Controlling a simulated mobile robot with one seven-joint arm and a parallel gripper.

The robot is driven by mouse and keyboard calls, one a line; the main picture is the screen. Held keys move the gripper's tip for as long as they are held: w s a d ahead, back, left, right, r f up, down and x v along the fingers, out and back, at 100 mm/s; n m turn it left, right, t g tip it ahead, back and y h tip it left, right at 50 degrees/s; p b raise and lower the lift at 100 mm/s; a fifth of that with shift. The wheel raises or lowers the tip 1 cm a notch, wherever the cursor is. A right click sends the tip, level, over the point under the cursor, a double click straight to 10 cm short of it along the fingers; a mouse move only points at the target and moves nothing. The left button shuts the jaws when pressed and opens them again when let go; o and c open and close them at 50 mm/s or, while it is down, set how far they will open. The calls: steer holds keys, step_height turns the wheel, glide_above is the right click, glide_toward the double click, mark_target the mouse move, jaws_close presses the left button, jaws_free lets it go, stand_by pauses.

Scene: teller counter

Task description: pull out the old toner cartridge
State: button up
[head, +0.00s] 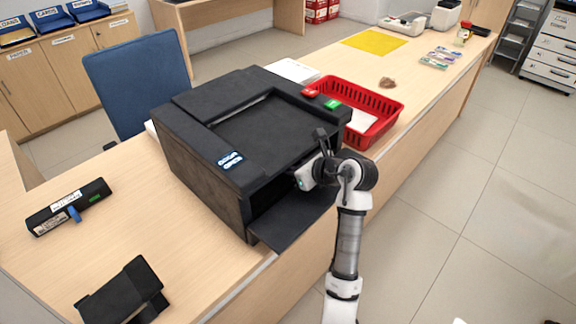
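The black printer (238,130) stands on the wooden counter, with its front flap (292,222) folded down and a dark opening above it. No toner cartridge can be made out inside; the opening is in shadow and partly behind my arm. My gripper (303,178) is at the right part of the printer's front, at the opening. Its fingertips are hidden or too dark to tell apart, so I cannot see whether it is open or holds anything. A long black cartridge-like unit (95,194) with a white label and a blue tab lies on the counter at the left.
A red basket (380,103) with paper stands right behind the printer. A black angular device (122,292) is at the counter's near left. A blue chair (140,85) is behind the counter. The counter between the cartridge-like unit and the printer is clear. Open floor lies to the right.

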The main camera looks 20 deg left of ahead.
jaws_close()
steer(key=shift+r+p, duration=0.3)
steer(key=shift+r, duration=0.05)
steer(key=shift+f, duration=0.1)
steer(key=shift+d, duration=0.15)
steer(key=shift+s+d, duration=0.35)
steer(key=shift+d, duration=0.6)
steer(key=shift+s+d, duration=0.35)
steer(key=shift+d, duration=0.6)
steer(key=shift+s+d, duration=0.35)
steer(key=shift+d, duration=0.6)
steer(key=s+d+r, duration=0.1)
steer(key=s+d, duration=0.2)
steer(key=d, duration=0.7)
steer(key=shift+s+b, duration=0.35)
steer(key=shift+b, duration=0.05)
